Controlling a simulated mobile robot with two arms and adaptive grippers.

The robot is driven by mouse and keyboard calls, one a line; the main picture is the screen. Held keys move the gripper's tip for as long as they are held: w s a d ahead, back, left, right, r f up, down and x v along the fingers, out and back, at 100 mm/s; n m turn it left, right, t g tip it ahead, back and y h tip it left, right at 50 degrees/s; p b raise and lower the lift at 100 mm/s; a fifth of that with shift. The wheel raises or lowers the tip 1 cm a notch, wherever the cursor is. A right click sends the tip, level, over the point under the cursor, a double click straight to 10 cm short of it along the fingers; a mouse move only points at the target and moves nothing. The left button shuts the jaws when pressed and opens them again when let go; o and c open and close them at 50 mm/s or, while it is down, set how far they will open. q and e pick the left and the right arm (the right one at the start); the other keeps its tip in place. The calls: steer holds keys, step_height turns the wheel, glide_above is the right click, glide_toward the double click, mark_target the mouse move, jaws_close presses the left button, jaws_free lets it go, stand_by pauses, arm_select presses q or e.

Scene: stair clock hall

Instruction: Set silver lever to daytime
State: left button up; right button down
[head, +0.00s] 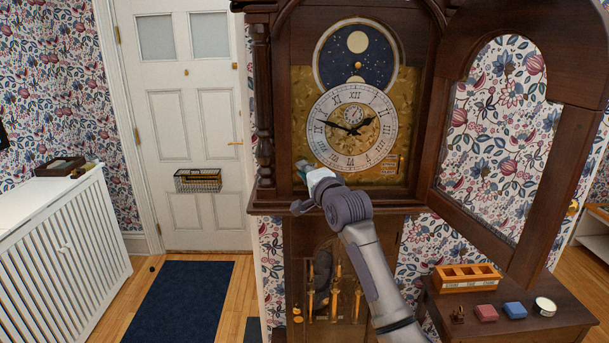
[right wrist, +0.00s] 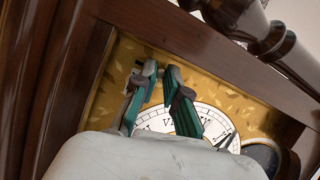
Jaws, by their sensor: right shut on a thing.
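The tall clock's dial (head: 352,125) shows in the head view, with Roman numerals, dark hands and a moon disc (head: 357,55) above it. My right gripper (head: 302,168) reaches up to the lower left corner of the gold dial plate (head: 400,110). In the right wrist view its two green-padded fingers (right wrist: 162,72) are close together at the plate, next to the dial's rim. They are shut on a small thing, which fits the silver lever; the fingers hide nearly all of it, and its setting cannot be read. My left gripper is not in view.
The clock's glazed door (head: 566,135) stands open to the right. A dark blue mat (head: 180,300) lies on the floor at left.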

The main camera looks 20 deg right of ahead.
steer(key=c, duration=1.5)
jaws_free()
steer(key=shift+r, duration=0.3)
steer(key=shift+f, duration=0.1)
steer(key=s, duration=0.4)
steer(key=s+d, duration=0.1)
steer(key=s, duration=0.7)
steer(key=shift+d, duration=0.15)
